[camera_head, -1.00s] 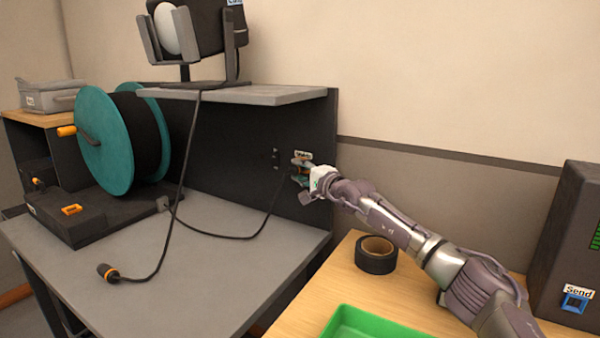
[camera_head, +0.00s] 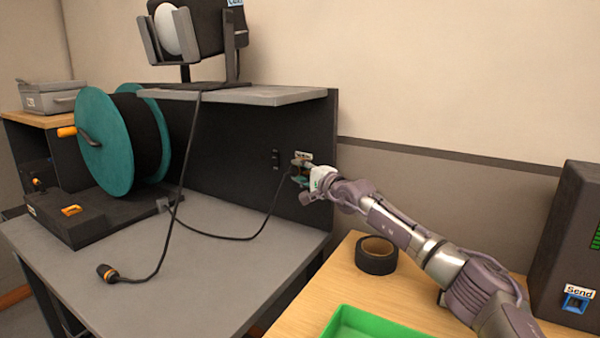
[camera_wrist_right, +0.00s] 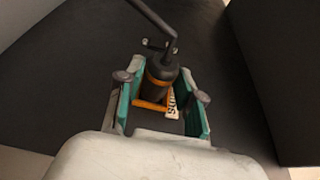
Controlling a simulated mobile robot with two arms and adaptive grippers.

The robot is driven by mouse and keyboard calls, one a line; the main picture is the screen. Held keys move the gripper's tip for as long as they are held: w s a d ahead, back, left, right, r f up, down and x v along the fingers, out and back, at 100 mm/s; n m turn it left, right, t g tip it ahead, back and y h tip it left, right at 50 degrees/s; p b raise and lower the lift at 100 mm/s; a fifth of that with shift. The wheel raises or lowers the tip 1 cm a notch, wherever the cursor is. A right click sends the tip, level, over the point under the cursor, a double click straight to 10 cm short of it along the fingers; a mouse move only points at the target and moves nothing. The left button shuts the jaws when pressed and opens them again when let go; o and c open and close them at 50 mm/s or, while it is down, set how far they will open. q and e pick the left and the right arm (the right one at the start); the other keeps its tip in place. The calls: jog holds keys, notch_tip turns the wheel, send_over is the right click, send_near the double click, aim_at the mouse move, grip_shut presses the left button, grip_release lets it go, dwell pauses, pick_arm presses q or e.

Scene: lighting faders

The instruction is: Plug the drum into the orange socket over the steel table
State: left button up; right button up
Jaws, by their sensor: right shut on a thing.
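The teal cable drum (camera_head: 105,140) stands on its black base on the steel table (camera_head: 185,290). A black cable (camera_head: 235,238) runs from the base across the table and up to my right gripper (camera_head: 300,178) at the dark back panel. In the right wrist view my right gripper (camera_wrist_right: 166,108) is shut on a black plug (camera_wrist_right: 160,82), between its teal fingers. The orange socket frame (camera_wrist_right: 150,106) shows at the plug's far end, beside a white label. I cannot tell how deep the plug sits. My left gripper is not in view.
A lamp (camera_head: 205,35) stands on the shelf (camera_head: 240,95); its cable hangs down to a loose plug (camera_head: 107,273) lying on the steel table. A tape roll (camera_head: 376,262) and a green tray (camera_head: 375,325) are on the wooden table below my right arm.

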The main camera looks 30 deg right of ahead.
jog(key=shift+d+r, duration=0.25)
jog(key=shift+r, duration=0.15)
jog(key=o, duration=1.2)
jog(key=shift+w+f, duration=0.1)
jog(key=shift+f, duration=0.1)
jog(key=shift+o, duration=0.2)
jog(key=shift+a+f, duration=0.1)
jog(key=shift+f, duration=0.05)
jog(key=shift+s+f, duration=0.1)
jog(key=shift+s, duration=0.25)
jog(key=s+d, duration=0.1)
jog(key=s, duration=1)
jog(key=shift+s+d+r, duration=0.15)
jog(key=shift+d+r, duration=0.05)
jog(key=shift+d, duration=0.15)
